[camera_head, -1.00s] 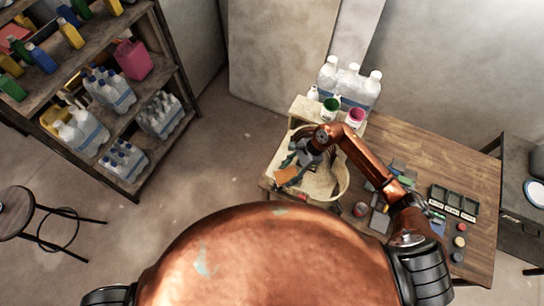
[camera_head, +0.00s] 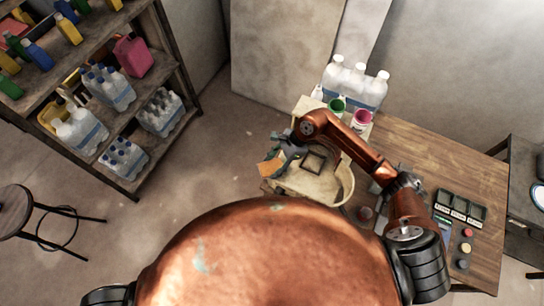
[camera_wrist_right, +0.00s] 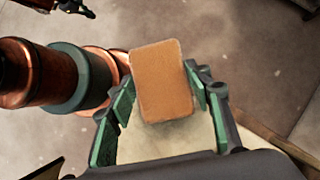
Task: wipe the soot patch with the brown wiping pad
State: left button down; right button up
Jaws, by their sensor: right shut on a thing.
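The brown wiping pad (camera_head: 270,166) is held in my right gripper (camera_head: 282,157), over the left edge of the cream work surface. In the right wrist view the pad (camera_wrist_right: 162,80) sits between the green-lined fingers of the right gripper (camera_wrist_right: 160,100), its broad face towards the camera. A dark square outline (camera_head: 314,161) shows on the cream surface to the right of the gripper; I cannot tell if it is the soot patch. What looks like my left gripper (camera_wrist_right: 77,8) shows small and dark at the top of the right wrist view.
A wooden table (camera_head: 440,150) carries a dark compartment tray (camera_head: 460,207) and small round pots. A green cup (camera_head: 336,105), a pink cup (camera_head: 361,118) and clear bottles (camera_head: 355,82) stand behind the cream surface. A shelf stands at left, with open floor before it.

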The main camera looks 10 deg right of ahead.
jog(key=shift+s+r, duration=0.15)
jog(key=shift+r, duration=0.8)
jog(key=shift+r+p, duration=0.95)
jog(key=shift+r, duration=1.1)
